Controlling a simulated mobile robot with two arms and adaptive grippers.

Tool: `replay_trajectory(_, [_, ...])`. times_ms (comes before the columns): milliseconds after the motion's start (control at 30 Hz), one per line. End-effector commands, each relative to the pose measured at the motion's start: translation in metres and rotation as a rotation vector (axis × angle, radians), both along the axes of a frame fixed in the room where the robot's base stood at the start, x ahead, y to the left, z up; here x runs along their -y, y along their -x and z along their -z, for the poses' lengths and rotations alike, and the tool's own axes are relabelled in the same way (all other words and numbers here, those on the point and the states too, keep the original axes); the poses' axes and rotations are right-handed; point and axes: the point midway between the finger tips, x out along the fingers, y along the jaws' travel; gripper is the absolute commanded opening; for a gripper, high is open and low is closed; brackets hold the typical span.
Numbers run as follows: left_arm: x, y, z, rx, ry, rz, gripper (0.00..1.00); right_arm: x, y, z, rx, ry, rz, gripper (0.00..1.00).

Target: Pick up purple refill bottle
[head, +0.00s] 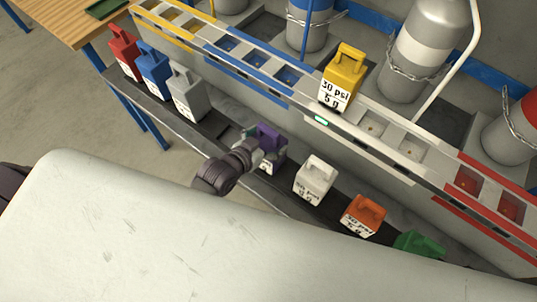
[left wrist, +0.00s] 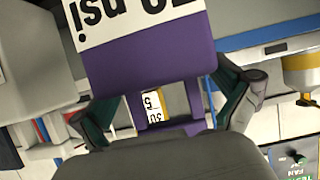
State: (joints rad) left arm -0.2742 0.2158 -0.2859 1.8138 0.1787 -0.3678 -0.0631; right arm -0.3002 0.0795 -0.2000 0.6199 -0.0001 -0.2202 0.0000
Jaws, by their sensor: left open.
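The purple refill bottle (head: 268,136) stands on the dark lower shelf, with a white label on its front. My left gripper (head: 256,152) is at the bottle in the head view and partly covers it. In the left wrist view, the purple bottle (left wrist: 150,62) fills the upper middle with its white label, and its handle points toward my palm. The open fingers of my left gripper (left wrist: 163,100) lie on either side of the handle. Whether they touch it I cannot tell. My right gripper is not in view.
On the same shelf are white (head: 315,180), orange (head: 362,215) and green (head: 420,244) bottles to the right, and red (head: 124,52), blue (head: 153,70) and grey (head: 187,93) ones to the left. A yellow bottle (head: 343,78) sits on the slotted rack. Chained cylinders (head: 425,50) stand behind.

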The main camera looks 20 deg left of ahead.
Motion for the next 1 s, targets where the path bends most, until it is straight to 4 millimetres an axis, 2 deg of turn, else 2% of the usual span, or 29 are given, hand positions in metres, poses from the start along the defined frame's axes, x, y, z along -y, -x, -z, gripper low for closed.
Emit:
replay_trajectory(233, [0.0008, -0.0011, 0.0011, 0.000, 0.000, 0.000, 1.00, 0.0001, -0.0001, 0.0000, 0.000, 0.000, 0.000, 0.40])
replay_trajectory(700, [0.0010, -0.0027, -0.0027, 0.008, 0.003, 0.000, 0.24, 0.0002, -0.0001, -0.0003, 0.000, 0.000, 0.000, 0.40])
replay_trajectory(1000, [0.0009, -0.0029, -0.0076, 0.008, 0.003, 0.000, 0.24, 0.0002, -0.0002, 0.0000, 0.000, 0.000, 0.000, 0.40])
